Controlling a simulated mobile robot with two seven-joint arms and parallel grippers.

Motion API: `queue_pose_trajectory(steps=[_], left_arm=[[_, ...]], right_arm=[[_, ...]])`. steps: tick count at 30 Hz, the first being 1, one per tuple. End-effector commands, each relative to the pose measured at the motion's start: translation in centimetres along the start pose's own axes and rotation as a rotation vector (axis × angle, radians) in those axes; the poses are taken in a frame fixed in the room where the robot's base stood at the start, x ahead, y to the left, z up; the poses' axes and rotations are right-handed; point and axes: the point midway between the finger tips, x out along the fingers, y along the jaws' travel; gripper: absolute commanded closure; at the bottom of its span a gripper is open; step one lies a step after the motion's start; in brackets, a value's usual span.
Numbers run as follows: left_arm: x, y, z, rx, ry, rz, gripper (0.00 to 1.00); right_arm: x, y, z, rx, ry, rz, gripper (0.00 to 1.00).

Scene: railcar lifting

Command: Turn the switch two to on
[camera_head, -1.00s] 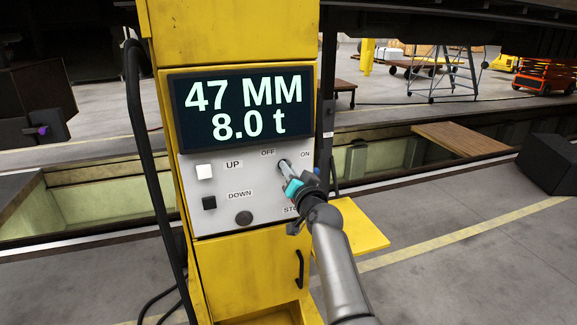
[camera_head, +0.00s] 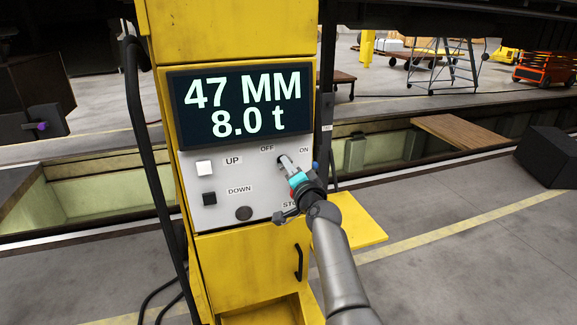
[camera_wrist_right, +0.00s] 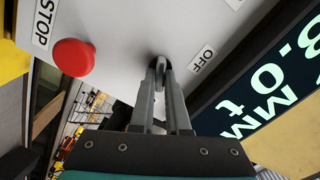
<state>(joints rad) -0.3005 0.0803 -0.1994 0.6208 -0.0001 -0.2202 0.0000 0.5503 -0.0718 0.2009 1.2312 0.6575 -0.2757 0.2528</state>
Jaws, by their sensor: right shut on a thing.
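The yellow control column has a light grey panel (camera_head: 225,212) with a rotary switch (camera_wrist_right: 159,78) between the OFF label (camera_head: 267,149) and the ON label (camera_head: 304,150). My right gripper (camera_head: 284,163) comes from the lower right and is shut on the switch at the panel. In the right wrist view my two fingers (camera_wrist_right: 159,72) close around the small grey switch knob, with the OFF label to its right. The fingers hide most of the knob, and I cannot tell its exact setting. My left gripper is out of view.
A display (camera_head: 243,105) above the panel reads 47 MM and 8.0 t. White UP (camera_head: 204,168) and black DOWN (camera_head: 209,198) buttons sit at the left. A red STOP button (camera_wrist_right: 74,57) is close to my right gripper. A yellow shelf (camera_head: 350,222) juts out right.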

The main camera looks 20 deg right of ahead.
Motion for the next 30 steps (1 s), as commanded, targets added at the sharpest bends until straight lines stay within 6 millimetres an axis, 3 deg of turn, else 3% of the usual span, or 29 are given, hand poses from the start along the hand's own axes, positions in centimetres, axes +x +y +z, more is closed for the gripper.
queue_pose_trajectory(steps=[9,10,18,30], left_arm=[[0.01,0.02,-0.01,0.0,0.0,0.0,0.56],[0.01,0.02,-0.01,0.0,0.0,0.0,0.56],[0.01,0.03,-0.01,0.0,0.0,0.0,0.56],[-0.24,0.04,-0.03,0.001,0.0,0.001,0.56]], right_arm=[[-0.02,0.08,0.11,0.008,-0.002,0.001,1.0],[-0.02,0.08,0.11,0.008,-0.002,0.001,0.84],[-0.01,0.04,0.06,0.005,-0.001,0.001,0.56],[-0.76,0.01,0.07,0.004,-0.002,0.0,0.56]])
